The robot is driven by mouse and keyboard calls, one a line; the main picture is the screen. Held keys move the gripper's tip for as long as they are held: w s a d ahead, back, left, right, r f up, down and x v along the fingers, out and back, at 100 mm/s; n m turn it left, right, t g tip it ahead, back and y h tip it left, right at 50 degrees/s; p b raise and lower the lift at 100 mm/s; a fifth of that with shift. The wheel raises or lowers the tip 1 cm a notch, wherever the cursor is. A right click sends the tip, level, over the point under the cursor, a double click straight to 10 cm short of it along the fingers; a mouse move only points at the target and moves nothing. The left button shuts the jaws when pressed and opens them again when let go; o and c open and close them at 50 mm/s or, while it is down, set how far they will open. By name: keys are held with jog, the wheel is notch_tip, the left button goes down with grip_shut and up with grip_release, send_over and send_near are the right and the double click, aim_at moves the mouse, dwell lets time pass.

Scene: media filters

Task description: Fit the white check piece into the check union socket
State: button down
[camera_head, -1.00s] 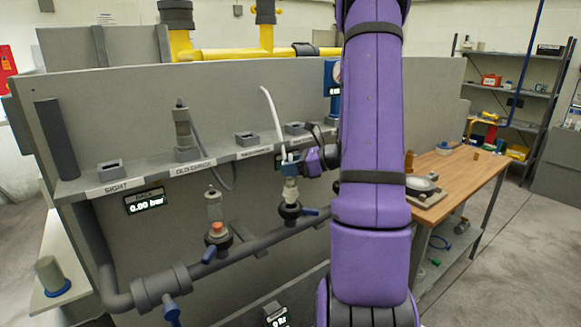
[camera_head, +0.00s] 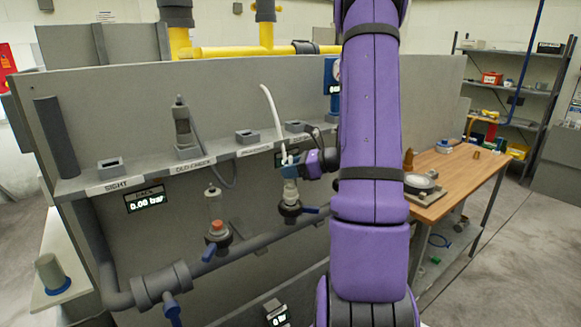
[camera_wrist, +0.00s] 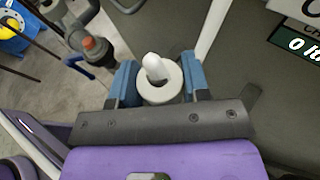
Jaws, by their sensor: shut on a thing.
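My gripper (camera_head: 291,160) is at the upper end of the right-hand fitting on the pipe, in front of the grey panel. In the wrist view its blue jaws (camera_wrist: 160,82) are shut on a white ring-shaped piece with a rounded stem, the white check piece (camera_wrist: 156,73). A pale fitting (camera_head: 290,190) shows directly below the jaws, above a dark union (camera_head: 290,209) with a blue handle. I take this union to be the check union socket. The wrist view hides the underside of the piece, so I cannot tell whether it is seated.
A thin white curved tube (camera_head: 272,115) rises beside my gripper. The left fitting with an orange-red part (camera_head: 217,226) stands on the same pipe. A labelled shelf (camera_head: 135,178) with grey holders runs behind. A wooden table (camera_head: 455,173) is at the right.

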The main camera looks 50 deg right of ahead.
jog(key=shift+f, duration=1)
jog(key=c, duration=0.5)
grip_release()
jog(key=v, duration=1)
jog(key=shift+s+d, duration=0.2)
jog(key=shift+s, duration=0.1)
jog(key=shift+r, duration=0.1)
jog(key=w+a+r+n+g, duration=0.1)
jog(key=a+r+n+g, duration=0.25)
jog(key=a, duration=0.35)
jog(key=a+r+n+g+y, duration=0.1)
jog(key=a+r+n+g, duration=0.1)
jog(key=a+n, duration=0.4)
jog(key=w+a+r+n+g, duration=0.1)
jog(key=a+r+n+g, duration=0.2)
jog(key=a, duration=0.6)
jog(key=s+a+r+n+h, duration=0.3)
jog(key=s+a+n+h, duration=0.1)
jog(key=a+n, duration=0.3)
jog(key=s+a+r+n+t+h, duration=0.1)
jog(key=s+a+r+n+h, duration=0.3)
jog(key=s+a+n, duration=0.3)
jog(key=n, duration=0.3)
jog(key=shift+s+r+n, duration=0.2)
jog(key=shift+s+n, duration=0.1)
jog(key=shift+n, duration=0.05)
